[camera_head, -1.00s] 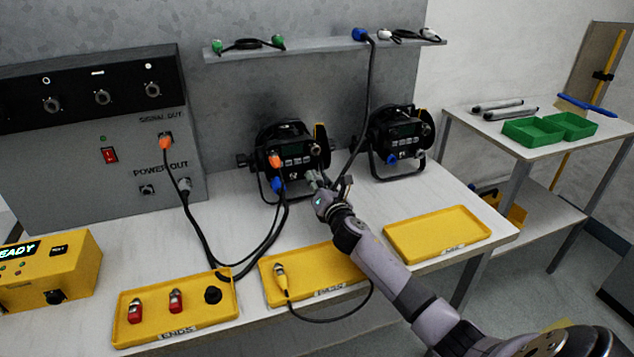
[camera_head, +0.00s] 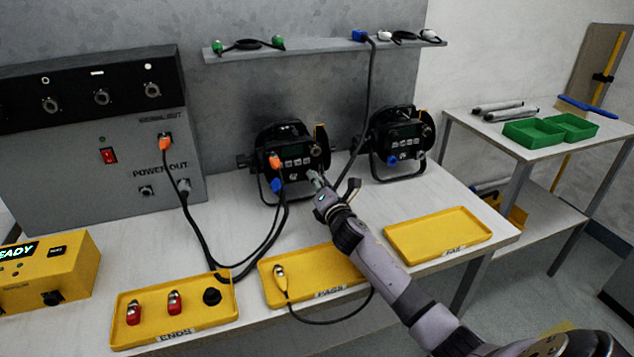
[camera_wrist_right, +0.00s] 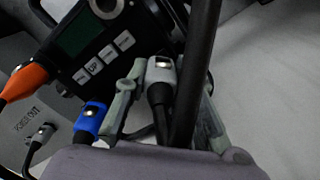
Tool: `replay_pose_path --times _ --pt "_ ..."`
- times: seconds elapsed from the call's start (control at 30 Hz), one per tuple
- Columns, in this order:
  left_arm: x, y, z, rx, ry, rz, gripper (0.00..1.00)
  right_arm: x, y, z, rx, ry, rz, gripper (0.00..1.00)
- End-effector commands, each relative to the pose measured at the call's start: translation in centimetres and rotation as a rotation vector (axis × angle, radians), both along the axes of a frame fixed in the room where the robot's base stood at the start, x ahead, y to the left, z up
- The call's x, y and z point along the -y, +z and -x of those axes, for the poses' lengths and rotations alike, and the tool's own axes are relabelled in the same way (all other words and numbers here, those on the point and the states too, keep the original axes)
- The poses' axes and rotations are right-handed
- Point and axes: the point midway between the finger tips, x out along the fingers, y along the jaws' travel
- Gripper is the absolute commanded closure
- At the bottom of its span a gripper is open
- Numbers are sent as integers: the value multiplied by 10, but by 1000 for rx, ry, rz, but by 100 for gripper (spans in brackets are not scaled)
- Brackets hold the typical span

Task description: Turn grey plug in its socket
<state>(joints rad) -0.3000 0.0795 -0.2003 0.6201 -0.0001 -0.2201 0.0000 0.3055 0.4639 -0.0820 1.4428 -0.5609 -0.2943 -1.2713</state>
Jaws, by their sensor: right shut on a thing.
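The grey plug (camera_wrist_right: 161,72) sits at the lower right of the left par can's back panel (camera_wrist_right: 95,45), its cable leading down. In the head view the plug (camera_head: 313,177) is small and partly covered by my gripper. My right gripper (camera_head: 335,188) is at it from the front right. In the right wrist view its two fingers (camera_wrist_right: 165,100) stand on either side of the plug, shut on it. The socket itself is hidden behind the plug. My left gripper is not in view.
A blue plug (camera_wrist_right: 92,117) and an orange plug (camera_wrist_right: 22,82) sit close left of the grey plug. A dark cable (camera_wrist_right: 200,55) passes very near my right finger. A second par can (camera_head: 398,140) stands to the right. Yellow trays (camera_head: 437,233) line the table front.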

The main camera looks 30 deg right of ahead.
Motion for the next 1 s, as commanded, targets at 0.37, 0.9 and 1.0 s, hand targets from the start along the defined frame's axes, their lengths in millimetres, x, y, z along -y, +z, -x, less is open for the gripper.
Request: replay_pose_path --times 0.37,0.9,1.0 --pt "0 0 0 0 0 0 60 0 2 0 3 0 -2 67" --pt "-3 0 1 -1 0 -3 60 0 0 1 0 0 1 53" --pt "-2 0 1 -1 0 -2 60 -2 0 7 0 1 2 53"
